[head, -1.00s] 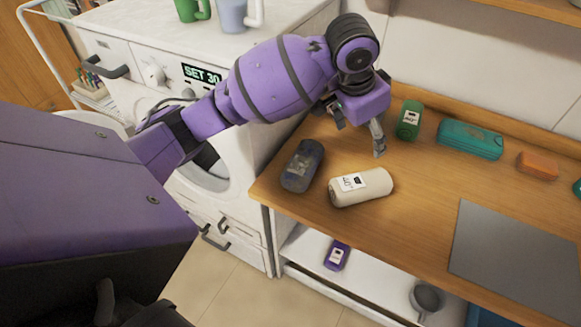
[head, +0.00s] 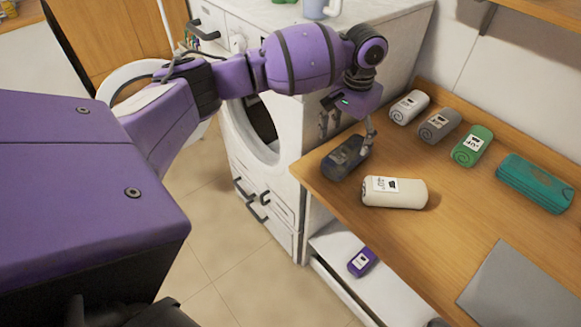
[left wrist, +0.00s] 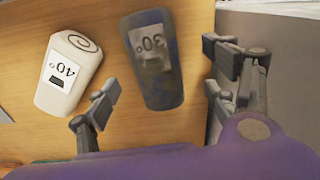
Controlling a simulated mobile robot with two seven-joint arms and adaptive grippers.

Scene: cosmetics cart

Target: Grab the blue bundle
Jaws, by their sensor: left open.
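The blue bundle (head: 345,160) is a dark, greyish-blue roll lying near the left edge of the wooden top. In the left wrist view the blue bundle (left wrist: 160,84) shows a label reading 30, upside down. My left gripper (head: 349,136) is open and empty, pointing down at the blue bundle, with one finger in front of its right end. My right gripper is not in view.
A cream bundle (head: 408,194) lies close to the right of the blue one. White (head: 408,107), grey (head: 439,125), green (head: 472,146) and teal (head: 535,182) bundles line the back. A purple bundle (head: 362,262) lies on the lower shelf. A washing machine (head: 285,150) stands left.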

